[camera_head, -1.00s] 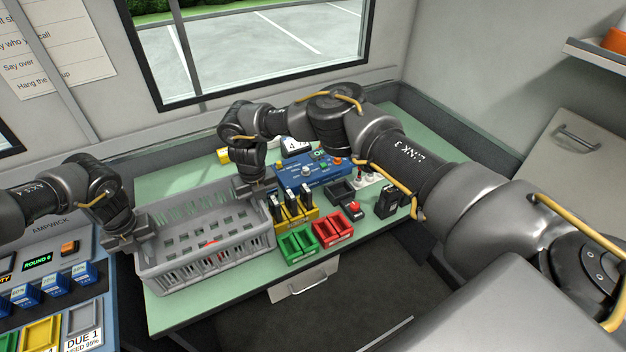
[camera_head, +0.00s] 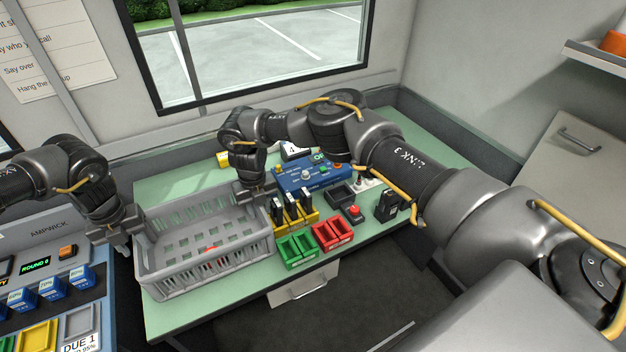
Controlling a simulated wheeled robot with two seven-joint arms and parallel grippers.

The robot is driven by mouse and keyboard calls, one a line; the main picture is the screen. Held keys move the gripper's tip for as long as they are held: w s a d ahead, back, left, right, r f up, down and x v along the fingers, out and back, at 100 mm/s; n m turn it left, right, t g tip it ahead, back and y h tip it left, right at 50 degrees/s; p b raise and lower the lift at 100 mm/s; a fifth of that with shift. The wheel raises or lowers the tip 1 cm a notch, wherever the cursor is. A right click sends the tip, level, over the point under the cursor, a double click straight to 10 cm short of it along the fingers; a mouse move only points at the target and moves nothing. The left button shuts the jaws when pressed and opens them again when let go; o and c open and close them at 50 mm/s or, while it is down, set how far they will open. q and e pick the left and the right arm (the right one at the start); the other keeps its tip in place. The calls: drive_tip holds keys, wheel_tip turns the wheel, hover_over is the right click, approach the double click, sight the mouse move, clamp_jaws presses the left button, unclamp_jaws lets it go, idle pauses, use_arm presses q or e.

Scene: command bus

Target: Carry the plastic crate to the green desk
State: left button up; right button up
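The grey plastic crate (camera_head: 208,268) stands upright on the left part of the green desk (camera_head: 180,318), and a small red thing (camera_head: 211,249) shows inside it. My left gripper (camera_head: 122,246) is just left of the crate's left wall and looks apart from it. Its fingers are small and dark, so I cannot tell how far they are open. My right gripper (camera_head: 259,191) is at the crate's right rim. Its fingers are partly hidden, and I cannot tell whether they grip the rim.
Right of the crate are a yellow rack (camera_head: 296,219), green bins (camera_head: 297,252), red bins (camera_head: 332,235) and a blue device (camera_head: 311,172). A blue-grey console (camera_head: 88,262) with boxes adjoins the desk at left. A window and wall lie behind.

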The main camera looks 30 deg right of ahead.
use_arm(q)
drive_tip(key=shift+r, duration=1.25)
use_arm(e)
wheel_tip(320, 180, up, 12)
